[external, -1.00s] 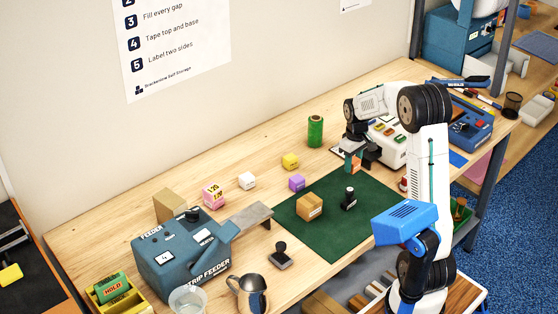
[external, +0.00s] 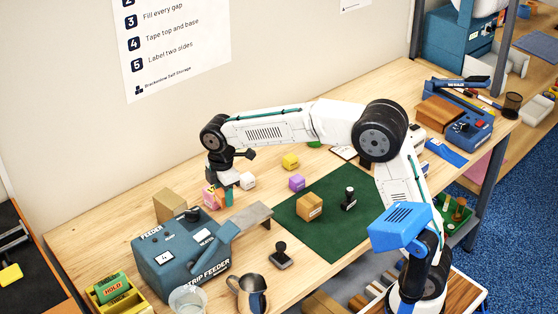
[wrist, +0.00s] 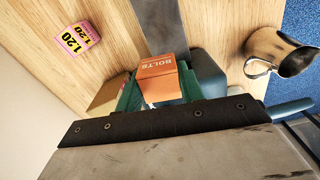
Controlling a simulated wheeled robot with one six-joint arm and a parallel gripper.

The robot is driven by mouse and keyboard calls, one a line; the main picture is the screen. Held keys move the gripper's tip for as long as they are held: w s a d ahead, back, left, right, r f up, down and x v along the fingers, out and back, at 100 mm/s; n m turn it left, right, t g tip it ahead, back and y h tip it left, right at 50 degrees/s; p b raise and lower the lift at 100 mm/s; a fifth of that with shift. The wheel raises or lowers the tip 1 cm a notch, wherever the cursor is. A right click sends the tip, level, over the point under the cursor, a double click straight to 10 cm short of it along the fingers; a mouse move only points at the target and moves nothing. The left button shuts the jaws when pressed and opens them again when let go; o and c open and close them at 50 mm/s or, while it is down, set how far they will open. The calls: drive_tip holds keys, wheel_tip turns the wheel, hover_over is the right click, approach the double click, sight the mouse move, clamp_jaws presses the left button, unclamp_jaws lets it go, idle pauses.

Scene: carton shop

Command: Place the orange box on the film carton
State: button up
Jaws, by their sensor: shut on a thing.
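My gripper (external: 225,196) is shut on the orange box (wrist: 158,78), marked BOLTS, which sits between the green fingers in the wrist view. In the external view the gripper hangs over the left part of the bench, near a pink 1.20 box (external: 209,197), and mostly hides the held box. A plain brown carton (external: 169,206) stands behind the strip feeder; it also shows beside the fingers in the wrist view (wrist: 108,96). A tan-orange carton (external: 309,207) sits on the green mat (external: 320,235). No readable label shows which one is the film carton.
The blue strip feeder (external: 180,252) with its grey ramp (external: 250,217) is close to the gripper. White (external: 247,181), purple (external: 297,183) and yellow (external: 290,161) blocks stand nearby. A metal jug (external: 250,294) and stamps (external: 282,256) are in front.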

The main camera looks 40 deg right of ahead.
drive_tip(key=a, duration=0.1)
drive_tip(key=s+a, duration=0.1)
drive_tip(key=a+n, duration=0.1)
drive_tip(key=shift+s+a+r, duration=0.15)
drive_tip(key=shift+a+r, duration=0.15)
drive_tip(key=shift+r, duration=0.1)
hover_over(175, 203)
drive_tip(key=shift+s+f, duration=0.1)
drive_tip(key=shift+f, duration=0.55)
drive_tip(key=shift+a+f, duration=0.1)
drive_tip(key=shift+f, duration=1.65)
drive_tip(key=shift+f, duration=0.2)
drive_tip(key=o, duration=1.1)
drive_tip(key=shift+r, duration=0.1)
